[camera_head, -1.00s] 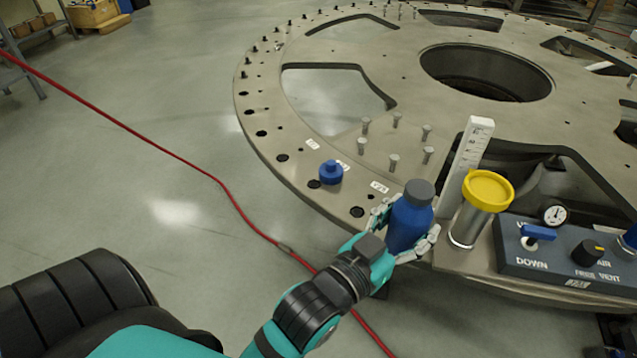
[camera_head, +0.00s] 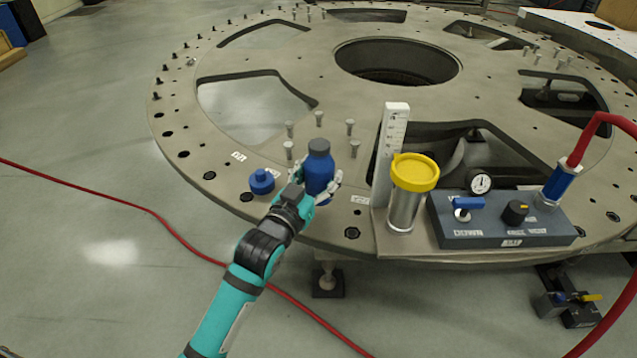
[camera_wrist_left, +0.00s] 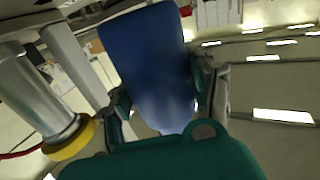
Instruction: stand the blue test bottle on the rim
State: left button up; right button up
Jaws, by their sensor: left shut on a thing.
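The blue test bottle (camera_head: 319,170) with a grey cap is upright in my left gripper (camera_head: 319,187), whose fingers are closed around its lower body. In the head view it is in front of the near rim (camera_head: 300,222) of the big grey turret plate. I cannot tell whether its base touches the plate; the hand hides it. In the left wrist view the bottle (camera_wrist_left: 150,65) fills the middle between the fingers. My right gripper is not in view.
A small blue knob-like piece (camera_head: 262,182) sits on the rim just left of the hand. To the right are a white scale (camera_head: 391,150), a yellow-lidded cylinder (camera_head: 410,200) and a control box (camera_head: 500,220). Several upright bolts (camera_head: 350,128) stand behind. A red hose (camera_head: 90,185) crosses the floor.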

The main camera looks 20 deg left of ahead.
aim_at(319, 186)
pick_arm(q)
jog(key=shift+w+a, duration=0.1)
jog(key=shift+w, duration=0.2)
jog(key=shift+f, duration=1.65)
jog(key=shift+f, duration=0.15)
jog(key=o, duration=1.7)
jog(key=shift+f, duration=0.1)
jog(key=shift+c, duration=0.2)
jog(key=shift+s, duration=0.15)
jog(key=s+a+b, duration=0.1)
jog(key=s+a, duration=0.1)
jog(key=s, duration=0.9)
jog(key=shift+s, duration=0.3)
jog(key=shift+a, duration=0.1)
